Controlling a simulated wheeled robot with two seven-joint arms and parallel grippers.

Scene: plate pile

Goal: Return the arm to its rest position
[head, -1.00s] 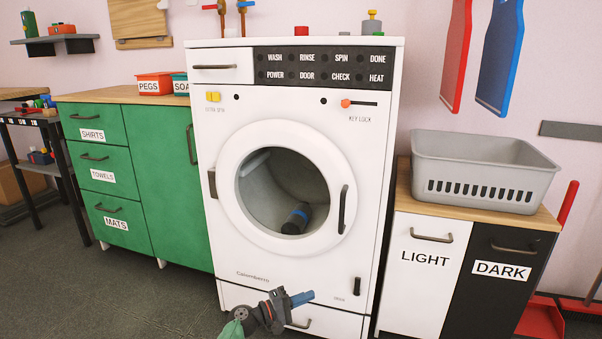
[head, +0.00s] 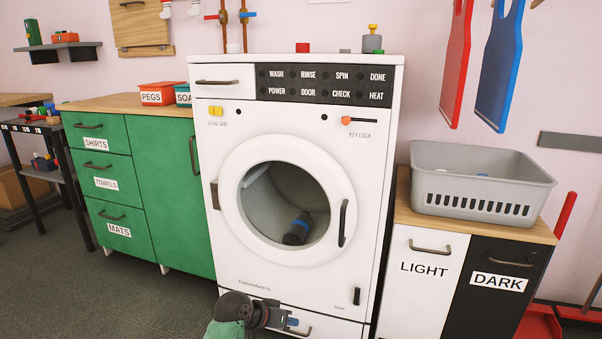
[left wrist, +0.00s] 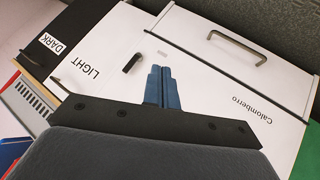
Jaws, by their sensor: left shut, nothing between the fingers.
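My left gripper (head: 293,322) is at the bottom of the head view, low in front of the washing machine (head: 230,255). Its blue fingers are together with nothing between them; they also show in the left wrist view (left wrist: 159,86), in front of the machine's white lower panels. My left arm comes in from the bottom edge, and most of it is out of frame. My right gripper is not in view. A dark bottle-like item with a blue band (head: 298,228) lies inside the drum behind the round door ring (head: 232,215).
A lower drawer handle (head: 298,331) is close behind the gripper. The green cabinet (head: 165,190) stands left. The light and dark bins (head: 425,290) stand right, under a grey basket (head: 475,197) with small items in it. Grey floor (head: 150,300) is open at the lower left.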

